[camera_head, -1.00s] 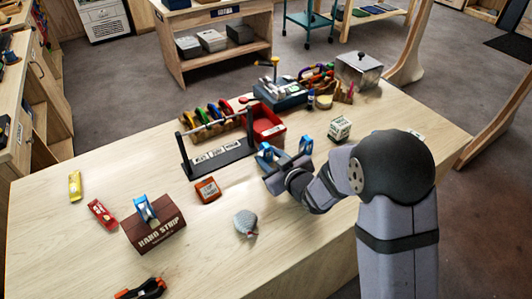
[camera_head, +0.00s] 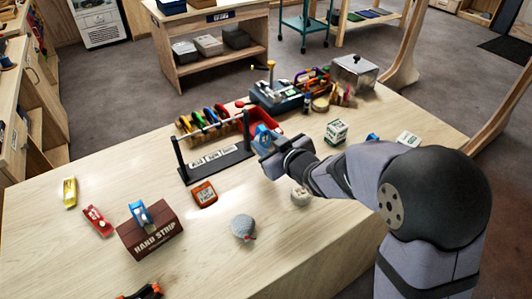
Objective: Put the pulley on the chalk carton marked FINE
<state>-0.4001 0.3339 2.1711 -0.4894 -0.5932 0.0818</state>
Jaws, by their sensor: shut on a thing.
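My gripper (camera_head: 268,144) is above the table, right of the black rack, and its fingers are partly hidden. It is shut on a blue piece (camera_head: 262,138), which looks like the pulley; its outline blends with the jaws. A white carton with green markings (camera_head: 337,132) stands beyond my forearm. Another white carton (camera_head: 408,140) stands farther right, partly behind my arm. Their print is too small to read, so I cannot tell which is marked FINE. A similar blue device (camera_head: 141,213) sits on the brown HARD STRIP box (camera_head: 150,236) at the left.
An orange box (camera_head: 204,193), a grey round bag (camera_head: 243,227) and a whitish round item (camera_head: 300,195) are on the near table. A black rack (camera_head: 215,160) and red bin (camera_head: 292,121) stand behind. A blue item (camera_head: 372,137) shows behind my arm.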

